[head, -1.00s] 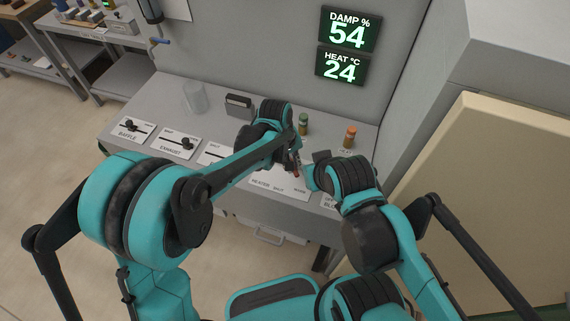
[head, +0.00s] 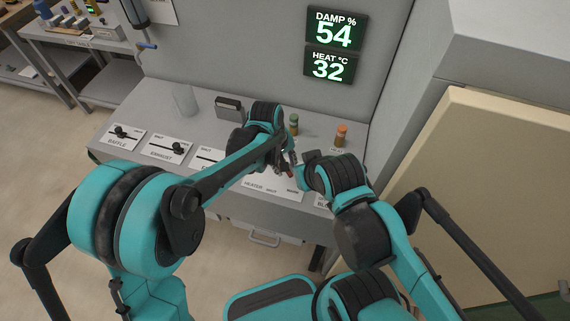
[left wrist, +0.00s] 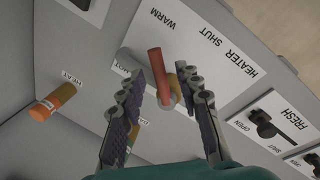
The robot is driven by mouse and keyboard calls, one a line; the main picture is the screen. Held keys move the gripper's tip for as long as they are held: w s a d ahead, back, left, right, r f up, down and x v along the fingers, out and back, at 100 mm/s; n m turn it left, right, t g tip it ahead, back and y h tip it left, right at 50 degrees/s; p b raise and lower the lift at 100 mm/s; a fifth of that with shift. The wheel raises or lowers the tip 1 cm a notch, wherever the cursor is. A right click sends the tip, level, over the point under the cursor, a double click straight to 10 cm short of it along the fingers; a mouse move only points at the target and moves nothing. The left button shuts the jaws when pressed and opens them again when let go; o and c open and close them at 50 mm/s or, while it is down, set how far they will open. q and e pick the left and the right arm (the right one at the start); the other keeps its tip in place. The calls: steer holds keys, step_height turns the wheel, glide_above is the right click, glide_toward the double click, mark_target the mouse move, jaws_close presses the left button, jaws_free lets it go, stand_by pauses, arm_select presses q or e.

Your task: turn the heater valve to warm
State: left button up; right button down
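The heater valve has a red handle (left wrist: 158,75) on a brass-coloured hub, on a white plate (left wrist: 215,70) marked HEATER, SHUT and WARM. In the left wrist view the handle stands between the two fingers of my left gripper (left wrist: 162,73), its end toward the WARM side. The fingers are apart, with a visible gap on the left; I cannot tell whether the right finger touches the valve. In the head view my left gripper (head: 286,160) hides most of the valve. My right gripper's fingers are hidden behind its wrist. The HEAT display (head: 329,66) reads 32.
An orange HEAT peg (head: 341,135) and a green peg (head: 293,122) stand behind the valve. Baffle (head: 124,135) and exhaust (head: 168,149) sliders lie to the left. A clear glass (head: 185,100) and dark box (head: 229,107) stand at the back. My arms are close together.

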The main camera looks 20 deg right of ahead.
arm_select(q)
steer(key=shift+r, duration=0.1)
step_height(320, 180, up, 12)
steer(key=a, duration=0.2)
steer(key=shift+s+a+f, duration=0.15)
steer(key=shift+a+f, duration=0.05)
stand_by(0.3)
steer(key=s+a+r+t+b, duration=0.1)
steer(key=s+a+t+b, duration=0.15)
steer(key=a, duration=1.55)
steer(key=s+a+f+t+y+b, duration=0.1)
steer(key=s+a+f+t, duration=0.1)
steer(key=s+a, duration=0.2)
steer(key=s+a+f+m+t+y+b, duration=0.1)
steer(key=s+a+f+t, duration=0.1)
steer(key=a, duration=0.9)
steer(key=shift+s+f+m, duration=0.3)
steer(key=shift+s+f, duration=0.1)
steer(key=shift+s, duration=0.45)
